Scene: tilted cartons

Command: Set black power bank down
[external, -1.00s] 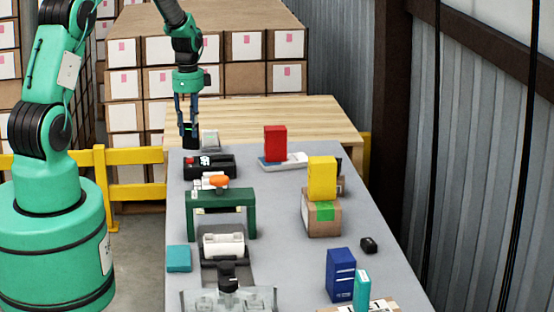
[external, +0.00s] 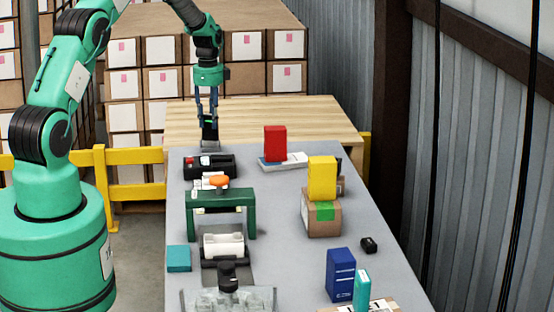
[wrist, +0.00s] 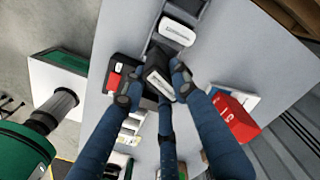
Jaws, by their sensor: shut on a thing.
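The black power bank (external: 210,131) is held upright between the fingertips of my gripper (external: 209,122) at the far left end of the grey table, in the external view.
A black case (external: 212,166) lies just in front. A red box (external: 275,143) stands on a white-and-blue box (external: 284,162) to the right. A white item (wrist: 177,31) lies close by in the wrist view. A green arch (external: 222,199) stands nearer the camera.

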